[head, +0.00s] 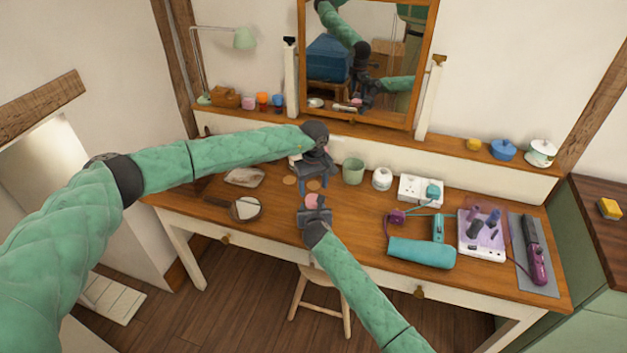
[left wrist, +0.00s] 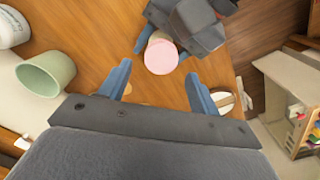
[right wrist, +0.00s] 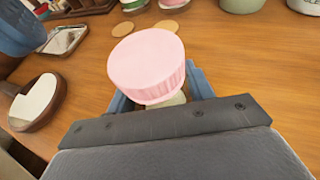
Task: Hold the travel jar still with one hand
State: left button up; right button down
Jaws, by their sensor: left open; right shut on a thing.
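The travel jar (head: 311,201) has a pink ridged lid and a pale body. It stands upright near the middle of the wooden dressing table (head: 350,215). My right gripper (head: 315,205) is shut around the jar's body below the lid, as the right wrist view shows with the lid (right wrist: 146,62) standing above the fingers. My left gripper (head: 316,184) is open and empty, pointing down just above and behind the jar. In the left wrist view the lid (left wrist: 161,55) shows beyond and between its spread fingers, apart from them. The jar's lower body is mostly hidden by the right fingers.
A brown hand mirror (head: 247,208) and a small tray (head: 244,177) lie to the left. A green cup (head: 353,171), a white jar (head: 382,178) and a power strip (head: 420,190) stand behind right. A teal hair dryer (head: 420,251) and a purple-handled styling iron (head: 535,250) lie farther right.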

aim_at(314, 198)
pick_arm(q)
jog(key=shift+f, duration=2.35)
jog(key=shift+c, duration=0.2)
jog(key=c, duration=1)
jog(key=shift+o, duration=0.2)
jog(key=shift+n, duration=1.7)
jog(key=o, duration=1)
jog(key=shift+o, duration=0.4)
